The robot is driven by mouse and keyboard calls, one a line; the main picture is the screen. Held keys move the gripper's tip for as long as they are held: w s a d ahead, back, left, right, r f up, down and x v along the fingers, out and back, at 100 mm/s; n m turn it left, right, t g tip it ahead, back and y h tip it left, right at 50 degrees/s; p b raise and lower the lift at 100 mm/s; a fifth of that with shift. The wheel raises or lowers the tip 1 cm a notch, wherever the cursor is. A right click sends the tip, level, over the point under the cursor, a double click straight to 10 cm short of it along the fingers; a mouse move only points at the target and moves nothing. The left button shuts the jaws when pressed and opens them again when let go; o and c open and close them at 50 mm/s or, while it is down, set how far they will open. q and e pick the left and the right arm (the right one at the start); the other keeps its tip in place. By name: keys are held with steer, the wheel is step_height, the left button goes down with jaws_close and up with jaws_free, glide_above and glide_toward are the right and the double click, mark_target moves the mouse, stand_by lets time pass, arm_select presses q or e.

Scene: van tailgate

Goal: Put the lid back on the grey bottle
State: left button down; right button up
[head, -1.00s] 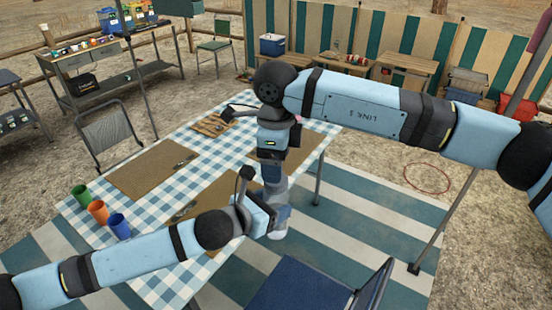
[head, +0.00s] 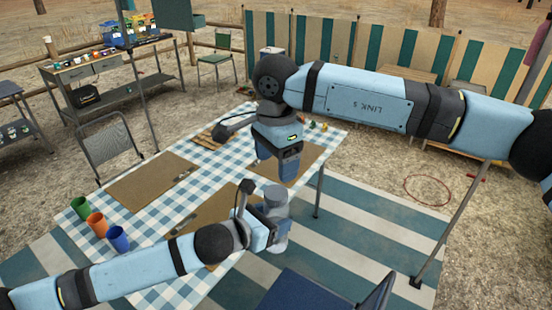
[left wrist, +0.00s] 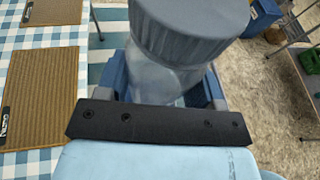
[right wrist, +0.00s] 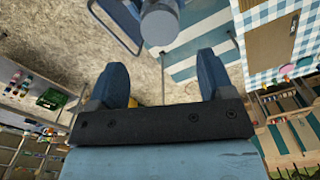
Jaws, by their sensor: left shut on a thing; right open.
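The translucent grey bottle (left wrist: 165,80) is held upright by my left gripper (left wrist: 165,95), whose fingers are shut on its body. In the head view the bottle (head: 278,235) is at the table's near right edge. The ribbed grey lid (left wrist: 190,30) sits on the bottle's top; it also shows in the head view (head: 275,195). I cannot tell how tightly it is seated. My right gripper (head: 280,172) is above the lid and apart from it. In the right wrist view its fingers (right wrist: 163,72) are open and empty, with the lid (right wrist: 160,27) beyond them.
The checked table (head: 150,215) bears brown mats (head: 152,182) and green, orange and blue cups (head: 118,238) at left. A blue chair (head: 310,290) stands in front. A wooden board (head: 205,137) lies at the far side. A metal chair (head: 102,140) stands behind the table.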

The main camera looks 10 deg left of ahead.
mark_target(276, 192)
steer(key=shift+f, duration=0.15)
step_height(276, 192, down, 8)
steer(key=shift+r, duration=0.1)
stand_by(0.4)
steer(key=c, duration=0.9)
steer(key=m, duration=0.4)
steer(key=shift+c, duration=0.2)
steer(key=m, duration=0.4)
steer(key=shift+m, duration=0.3)
steer(key=o, duration=1.1)
